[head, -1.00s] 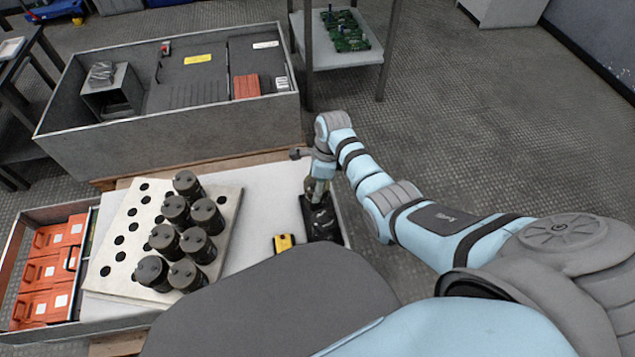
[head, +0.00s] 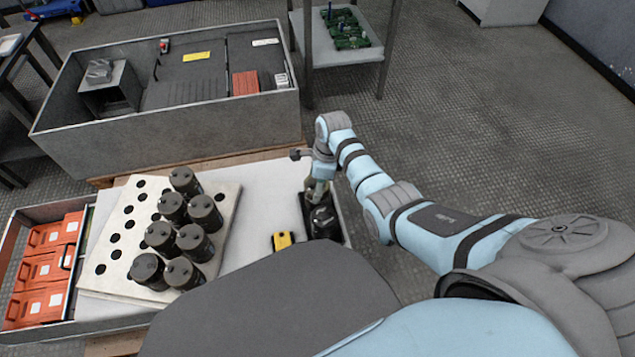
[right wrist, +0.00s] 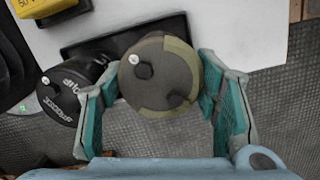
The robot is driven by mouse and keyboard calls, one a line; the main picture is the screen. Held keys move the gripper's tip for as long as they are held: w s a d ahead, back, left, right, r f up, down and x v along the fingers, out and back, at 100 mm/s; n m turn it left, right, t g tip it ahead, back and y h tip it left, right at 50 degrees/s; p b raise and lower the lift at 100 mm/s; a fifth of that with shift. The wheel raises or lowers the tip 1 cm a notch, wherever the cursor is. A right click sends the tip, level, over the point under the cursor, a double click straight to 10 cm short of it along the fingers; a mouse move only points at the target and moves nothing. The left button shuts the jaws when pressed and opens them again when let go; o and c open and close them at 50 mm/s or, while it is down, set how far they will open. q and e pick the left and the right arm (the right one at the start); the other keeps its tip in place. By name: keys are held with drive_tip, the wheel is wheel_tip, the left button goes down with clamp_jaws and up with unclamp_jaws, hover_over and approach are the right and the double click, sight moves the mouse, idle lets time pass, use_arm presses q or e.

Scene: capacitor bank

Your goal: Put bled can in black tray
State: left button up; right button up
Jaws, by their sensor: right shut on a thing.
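My right gripper (right wrist: 165,105) is shut on a dark grey can with an olive band on its top (right wrist: 158,72), seen from above in the right wrist view. The held can overlaps the black tray (right wrist: 95,43) in that view; I cannot tell whether it touches the tray floor. Another dark can with white lettering (right wrist: 75,92) is beside it at the tray. In the head view my right gripper (head: 317,188) is over the far part of the black tray (head: 333,238), and the arm partly hides the held can. My left gripper is not in view.
Several dark cans (head: 182,230) stand on a holed pale board (head: 120,270) to the left. A yellow device (head: 282,241) lies just left of the tray. Orange boxes (head: 40,268) fill a bin at far left. A large grey cabinet (head: 170,140) stands behind the white bench (head: 255,205).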

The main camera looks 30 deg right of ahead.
idle(0.5)
drive_tip(key=shift+r+p, duration=0.1)
drive_tip(key=shift+p, duration=0.3)
drive_tip(key=shift+f, duration=0.2)
drive_tip(key=shift+f, duration=0.35)
drive_tip(key=shift+f, duration=0.1)
idle(0.5)
